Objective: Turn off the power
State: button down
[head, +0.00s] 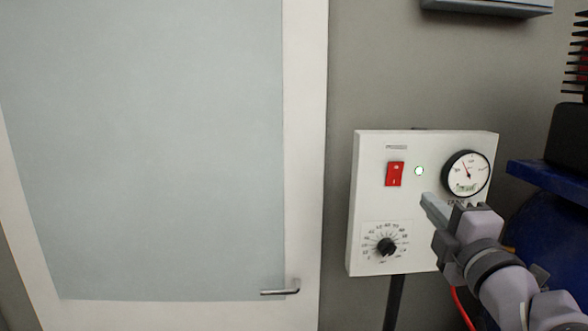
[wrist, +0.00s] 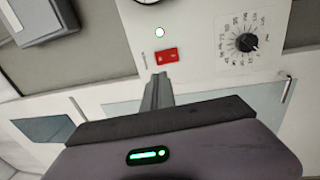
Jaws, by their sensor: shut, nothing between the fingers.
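A white control panel (head: 420,240) hangs on the grey wall, right of the door. Its red rocker power switch (head: 394,174) is at the upper left of the panel, and a green light (head: 419,171) beside it is lit. The switch also shows in the wrist view (wrist: 166,56), just beyond my fingertips. My gripper (head: 427,203) is shut and empty, in front of the panel, below and right of the switch in the head view. In the wrist view its fingers (wrist: 158,82) point at the switch; I cannot tell whether they touch the panel.
The panel bears a round gauge (head: 466,174) at upper right and a black dial (head: 386,246) at lower left. A door with a metal handle (head: 281,291) fills the left. Blue machinery (head: 560,232) stands close on the right, and a grey box (head: 487,6) is above.

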aim_at(397, 168)
jog(key=w, duration=0.4)
jog(key=w+r, duration=0.1)
jog(key=w, duration=0.7)
jog(key=shift+w+r, duration=0.2)
jog(key=shift+w, duration=0.2)
